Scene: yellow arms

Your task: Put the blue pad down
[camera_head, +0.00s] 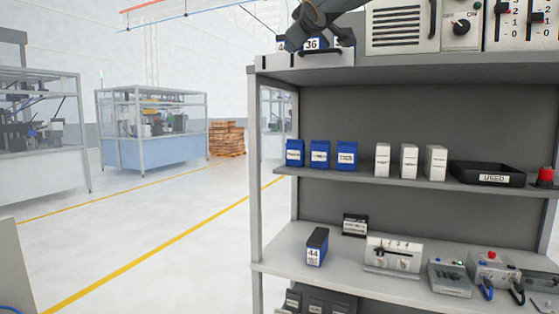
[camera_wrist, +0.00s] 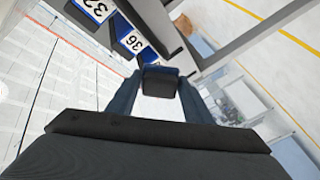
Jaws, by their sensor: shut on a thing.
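My gripper (camera_wrist: 160,92) is shut on a small dark block with a blue edge, the blue pad (camera_wrist: 160,81), which sits between its two fingertips in the wrist view. In the head view my gripper (camera_head: 299,40) is at the top, by the left end of the top shelf. The pad cannot be made out there. Blue blocks with white number labels stand close by: one marked 36 (camera_head: 312,44) on the top shelf, also seen in the wrist view (camera_wrist: 133,40), beside another numbered block (camera_wrist: 96,9).
The top shelf (camera_head: 400,68) also bears a beige control box (camera_head: 402,26). The middle shelf holds blue packets (camera_head: 320,154), white boxes (camera_head: 409,161) and a black tray (camera_head: 487,174). A block marked 44 (camera_head: 316,247) stands on the lower shelf. Open floor (camera_head: 150,230) lies left.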

